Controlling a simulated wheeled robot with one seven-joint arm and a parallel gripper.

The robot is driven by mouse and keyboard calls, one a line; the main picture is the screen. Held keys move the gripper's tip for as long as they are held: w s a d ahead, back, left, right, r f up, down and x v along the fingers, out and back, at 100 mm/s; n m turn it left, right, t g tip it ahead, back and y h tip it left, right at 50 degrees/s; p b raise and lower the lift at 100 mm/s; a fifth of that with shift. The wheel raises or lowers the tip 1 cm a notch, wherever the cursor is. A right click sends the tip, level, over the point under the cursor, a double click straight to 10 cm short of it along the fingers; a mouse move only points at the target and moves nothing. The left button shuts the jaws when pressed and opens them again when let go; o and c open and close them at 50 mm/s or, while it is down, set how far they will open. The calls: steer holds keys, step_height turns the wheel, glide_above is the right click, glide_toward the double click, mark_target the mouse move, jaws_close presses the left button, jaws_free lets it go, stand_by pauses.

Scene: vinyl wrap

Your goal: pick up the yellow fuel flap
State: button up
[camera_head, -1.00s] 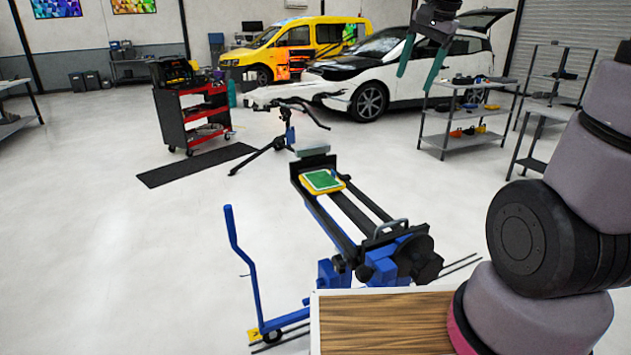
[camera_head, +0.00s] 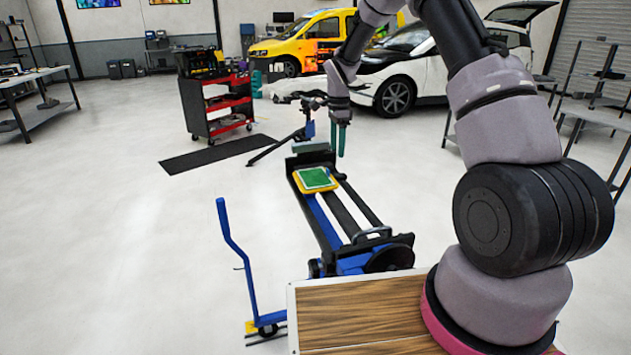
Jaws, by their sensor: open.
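The yellow fuel flap (camera_head: 302,187) lies on the black and blue wheeled stand in the middle of the view. It looks like a small yellow square panel with rounded corners, and a green pad (camera_head: 315,178) covers most of its top. My gripper (camera_head: 341,152) hangs above and to the right of the flap, with its green fingers pointing down. The fingers are seen nearly edge-on, with a narrow gap between them. They are empty and apart from the flap.
The stand's black rails (camera_head: 357,204) run from the flap toward a grey handle (camera_head: 371,233). A blue upright handle (camera_head: 231,240) rises at the left. A red tool cart (camera_head: 215,105) stands farther back beside a black mat (camera_head: 215,154).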

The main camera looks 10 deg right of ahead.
mark_target(339, 174)
step_height(339, 174, down, 4)
steer(key=shift+r, duration=0.1)
steer(key=shift+s+d+f, duration=0.1)
steer(key=shift+d+f, duration=0.15)
steer(key=shift+f, duration=1.15)
steer(key=shift+d+f, duration=0.2)
steer(key=shift+f, duration=1.15)
jaws_close()
